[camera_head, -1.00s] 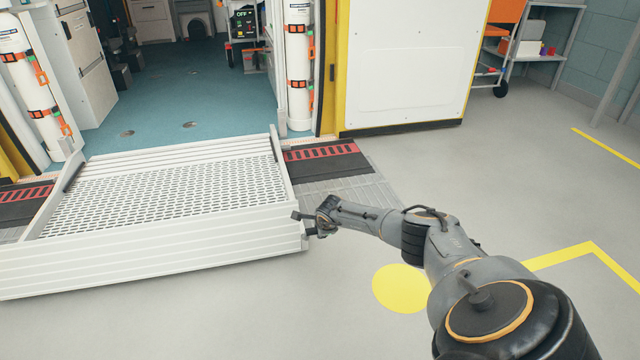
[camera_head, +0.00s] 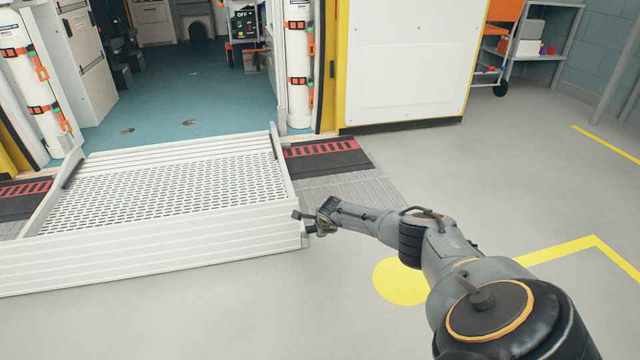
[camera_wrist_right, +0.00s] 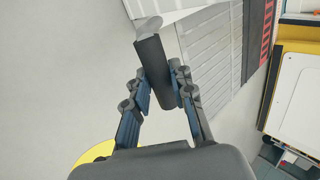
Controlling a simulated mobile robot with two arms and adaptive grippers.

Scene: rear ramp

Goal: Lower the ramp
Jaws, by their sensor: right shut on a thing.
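The white ramp (camera_head: 170,185) with a perforated deck extends out from the vehicle's rear opening, its ribbed front panel (camera_head: 150,255) facing me near the floor. My right gripper (camera_head: 310,222) is at the ramp's right front corner. In the right wrist view, my right gripper (camera_wrist_right: 163,95) is shut on a dark cylindrical handle (camera_wrist_right: 153,70), which lies between its fingers. The handle's far end reaches toward the white ramp edge (camera_wrist_right: 150,8). Whether the ramp's front edge touches the floor cannot be told. My left gripper is not in view.
The vehicle's blue floor (camera_head: 170,95) lies behind the ramp, with white cylinders (camera_head: 298,60) strapped beside the opening. A white door panel (camera_head: 410,60) stands right of it. A shelf (camera_head: 540,55) is at the back right. The grey floor on the right is clear, with yellow markings.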

